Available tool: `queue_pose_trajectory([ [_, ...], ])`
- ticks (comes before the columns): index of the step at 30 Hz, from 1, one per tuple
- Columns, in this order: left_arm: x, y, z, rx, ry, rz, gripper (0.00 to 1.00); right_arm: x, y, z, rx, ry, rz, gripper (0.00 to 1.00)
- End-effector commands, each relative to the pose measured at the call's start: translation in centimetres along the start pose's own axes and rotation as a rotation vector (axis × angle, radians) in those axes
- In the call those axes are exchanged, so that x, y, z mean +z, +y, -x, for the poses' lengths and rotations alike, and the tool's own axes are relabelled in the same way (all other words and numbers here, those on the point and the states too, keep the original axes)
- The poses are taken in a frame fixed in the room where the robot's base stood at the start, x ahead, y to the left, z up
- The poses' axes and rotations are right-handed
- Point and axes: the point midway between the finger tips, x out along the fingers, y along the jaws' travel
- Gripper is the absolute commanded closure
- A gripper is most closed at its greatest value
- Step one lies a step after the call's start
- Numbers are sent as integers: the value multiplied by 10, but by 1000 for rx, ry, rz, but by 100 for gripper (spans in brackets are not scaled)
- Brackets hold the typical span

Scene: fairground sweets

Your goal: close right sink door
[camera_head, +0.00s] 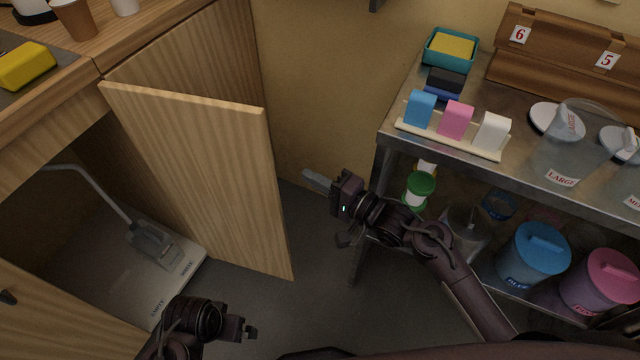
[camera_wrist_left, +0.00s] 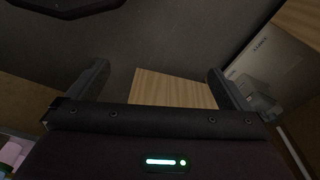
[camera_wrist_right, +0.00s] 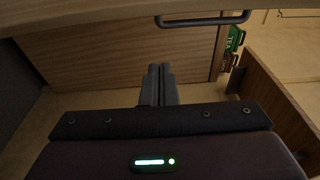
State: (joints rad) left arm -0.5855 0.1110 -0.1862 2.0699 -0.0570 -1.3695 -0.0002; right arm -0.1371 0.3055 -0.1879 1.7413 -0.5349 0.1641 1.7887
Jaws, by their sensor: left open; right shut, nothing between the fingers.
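The right sink door (camera_head: 205,170) is a light wooden panel. It stands swung open, away from the cabinet under the counter, with the opening to its left. My right gripper (camera_head: 318,182) is shut and empty, to the right of the door and apart from it in the head view. Its closed fingers show in the right wrist view (camera_wrist_right: 157,85) in front of wooden panels. My left gripper (camera_head: 248,330) is low in the head view, below the door's lower edge. Its fingers are spread and empty in the left wrist view (camera_wrist_left: 158,85), with a wooden panel (camera_wrist_left: 175,88) beyond them.
Another wooden door (camera_head: 60,320) with a dark handle is at the lower left. A metal shelf table (camera_head: 385,140) with sweets tubs stands to the right, close to my right arm. Grey floor lies between door and table.

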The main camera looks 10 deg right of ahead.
Motion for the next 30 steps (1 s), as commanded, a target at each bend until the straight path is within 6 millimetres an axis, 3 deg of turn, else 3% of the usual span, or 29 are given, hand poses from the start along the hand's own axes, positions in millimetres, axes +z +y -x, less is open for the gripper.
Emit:
queue_pose_trajectory([
  [8, 2, 3, 30, 0, -6, -11, 0, 0, 0, -53, -3, 0, 1, 100],
  [18, 2, 3, 32, 0, -9, -11, 0, 35, 0, -40, 1, 0, 0, 100],
  [30, 2, 3, 32, 0, -9, -11, 0, 38, 0, -39, 0, 1, 0, 100],
])
